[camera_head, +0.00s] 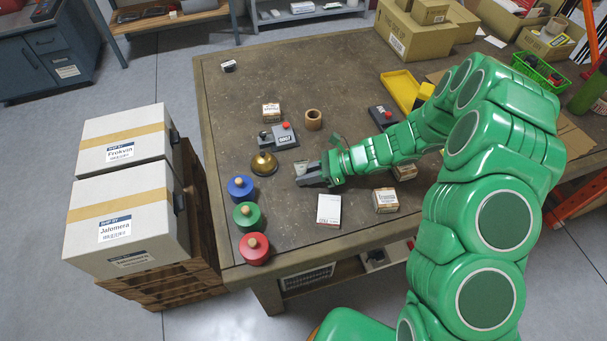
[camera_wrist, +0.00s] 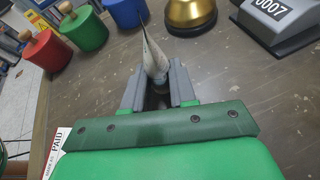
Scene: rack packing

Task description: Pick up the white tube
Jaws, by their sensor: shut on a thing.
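The white tube (camera_wrist: 154,55) stands between the two grey fingers of my gripper (camera_wrist: 157,88) in the wrist view. It looks pale and narrows toward its upper end; its lower part is partly hidden by the fingers. My gripper is shut on it. The tube is too small to make out clearly there.
Blue (camera_head: 240,188), green (camera_head: 246,215) and red (camera_head: 254,249) knobbed weights line the left edge. A white box (camera_head: 329,210) and a small carton (camera_head: 385,200) lie at the front.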

